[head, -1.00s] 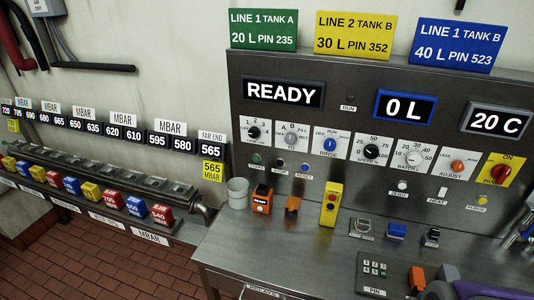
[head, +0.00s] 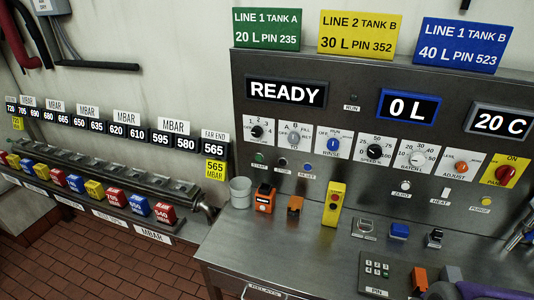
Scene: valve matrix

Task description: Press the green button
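A small green button (head: 258,158) sits on the upright steel panel, at the left of a short row of buttons below the dials. Its label looks like START, though the print is small. A dark button (head: 282,161) and a blue button (head: 308,166) sit to its right. Nothing covers the green button.
The steel counter (head: 290,245) below the panel holds a grey cup (head: 240,193), an orange device (head: 264,199), a yellow control box (head: 333,204) and a keypad (head: 376,272). Purple and metal parts crowd the lower right. Coloured blocks line the left rail.

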